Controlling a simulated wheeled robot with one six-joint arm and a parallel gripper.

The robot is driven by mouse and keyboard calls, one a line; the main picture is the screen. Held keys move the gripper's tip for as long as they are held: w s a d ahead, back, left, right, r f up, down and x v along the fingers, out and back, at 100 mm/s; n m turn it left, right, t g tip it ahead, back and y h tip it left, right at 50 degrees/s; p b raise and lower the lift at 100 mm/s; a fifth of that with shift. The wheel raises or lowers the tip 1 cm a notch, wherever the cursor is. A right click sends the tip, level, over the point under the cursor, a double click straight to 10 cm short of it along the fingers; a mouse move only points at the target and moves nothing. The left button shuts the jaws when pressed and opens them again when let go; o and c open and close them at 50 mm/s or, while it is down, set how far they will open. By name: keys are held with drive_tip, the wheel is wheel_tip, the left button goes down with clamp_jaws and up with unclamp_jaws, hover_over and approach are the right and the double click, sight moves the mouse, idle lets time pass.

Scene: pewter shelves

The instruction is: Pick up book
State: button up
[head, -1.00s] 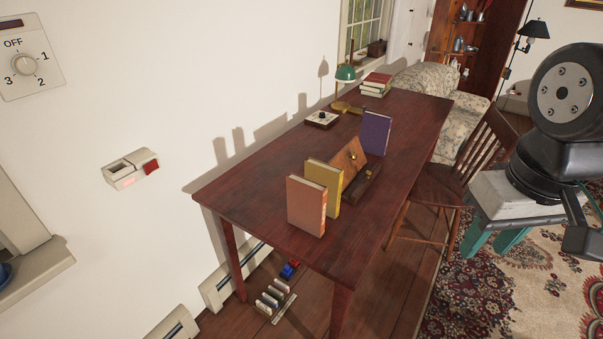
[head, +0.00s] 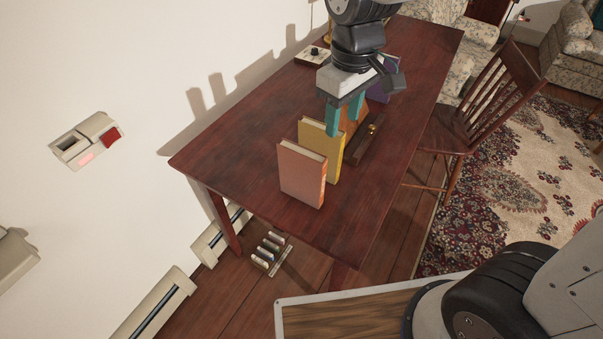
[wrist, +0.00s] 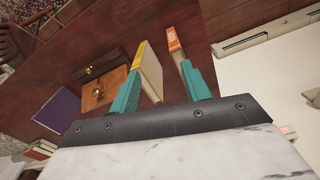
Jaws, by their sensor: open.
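Several books stand upright on the dark red wooden table (head: 240,140). The orange book (head: 302,174) is nearest its front end, with the yellow book (head: 322,142) just behind it. A purple book (head: 385,80) stands further back, partly hidden by my arm. My gripper (head: 344,113) is open, its teal fingers pointing down above and behind the yellow book. I cannot tell whether a finger touches either book.
A wooden stand with a brass knob (head: 371,130) is beside the yellow book. A white switch box (head: 312,56) sits at the table's back. A wooden chair (head: 475,100) is at the right side. The table's front left is clear. Small items (head: 270,252) lie on the floor below.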

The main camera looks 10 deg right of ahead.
sight(302, 150)
drive_tip(key=w+a+f+n, duration=0.1)
drive_tip(key=a, duration=0.1)
drive_tip(key=w+a+f, duration=0.1)
drive_tip(key=a+f, duration=0.1)
drive_tip(key=w+a+f+n, duration=0.1)
drive_tip(key=a+f, duration=0.1)
drive_tip(key=shift+a+f+n, duration=0.25)
drive_tip(key=shift+a+n, duration=0.05)
drive_tip(key=shift+a, duration=0.1)
drive_tip(key=f, duration=0.7)
drive_tip(key=shift+s+a+f, duration=0.1)
drive_tip(key=shift+a+f, duration=0.1)
drive_tip(key=shift+f, duration=0.2)
clamp_jaws()
